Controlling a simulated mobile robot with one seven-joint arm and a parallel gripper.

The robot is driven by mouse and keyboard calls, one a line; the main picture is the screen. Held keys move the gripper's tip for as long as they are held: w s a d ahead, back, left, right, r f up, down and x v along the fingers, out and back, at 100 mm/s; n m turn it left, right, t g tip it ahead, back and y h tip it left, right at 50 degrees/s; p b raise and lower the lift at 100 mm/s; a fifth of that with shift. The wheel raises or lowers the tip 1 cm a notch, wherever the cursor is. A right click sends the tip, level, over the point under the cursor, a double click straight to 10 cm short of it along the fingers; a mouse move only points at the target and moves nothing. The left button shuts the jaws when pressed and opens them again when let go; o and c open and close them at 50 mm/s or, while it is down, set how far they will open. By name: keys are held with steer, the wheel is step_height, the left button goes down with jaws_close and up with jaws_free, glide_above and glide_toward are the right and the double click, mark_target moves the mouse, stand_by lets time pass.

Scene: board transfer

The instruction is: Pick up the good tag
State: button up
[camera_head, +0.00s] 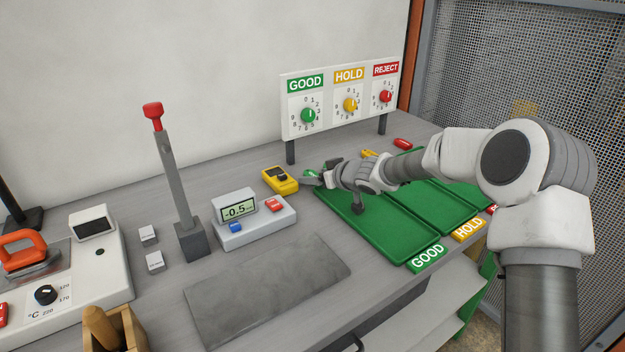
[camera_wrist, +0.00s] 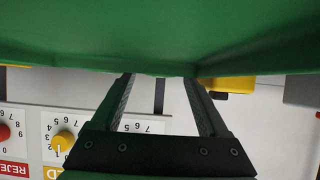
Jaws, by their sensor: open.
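A small green piece (camera_head: 310,175), likely the good tag, shows at the back left corner of the green GOOD tray (camera_head: 390,232) in the head view. My gripper (camera_head: 313,182) is low beside it, pointing left and partly covering it. I cannot tell whether they touch. In the wrist view my gripper (camera_wrist: 159,78) shows two spread fingers with no tag clearly visible between them. A broad green surface fills the top of that view and hides the area beyond the fingertips; I cannot tell whether it is tray or tag.
The sign board (camera_head: 340,95) with GOOD, HOLD and REJECT dials stands behind. A yellow meter (camera_head: 280,180) and a display box (camera_head: 254,222) lie left of my gripper. A yellow piece (camera_head: 369,153) and a red piece (camera_head: 402,143) lie behind the other trays. A grey mat (camera_head: 268,290) is bare.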

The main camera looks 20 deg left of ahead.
steer(key=shift+w, duration=0.1)
jaws_close()
stand_by(0.3)
